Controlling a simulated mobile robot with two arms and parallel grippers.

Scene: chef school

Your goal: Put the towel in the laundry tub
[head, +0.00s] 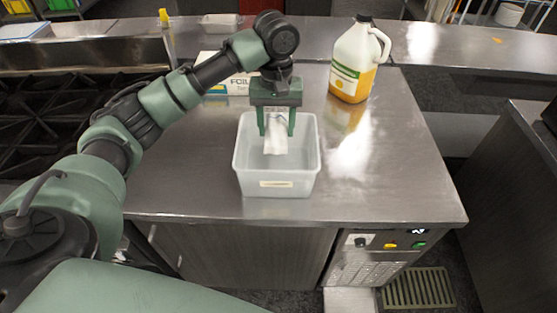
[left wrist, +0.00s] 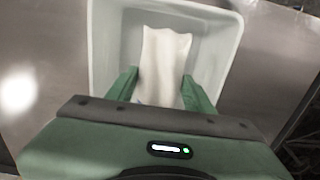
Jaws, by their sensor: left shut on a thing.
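The towel (head: 276,138) is a white cloth hanging between the fingers of my left gripper (head: 277,130). In the left wrist view the towel (left wrist: 163,65) shows between the two green fingers of the left gripper (left wrist: 160,92). The laundry tub is a whitish open-topped bin (head: 290,185) on the steel counter, with a small label on its near side. The left gripper is over the tub's opening, and the towel's lower end hangs within the rim as seen. In the left wrist view the tub (left wrist: 103,45) surrounds the towel. Whether the towel touches the tub floor cannot be told. My right gripper is not in view.
A jug with yellow liquid (head: 355,62) stands on the steel counter (head: 400,190) behind and right of the tub. A foil box (head: 222,87) lies behind my left arm. A black stove grate (head: 60,110) is at left. The counter right of the tub is clear.

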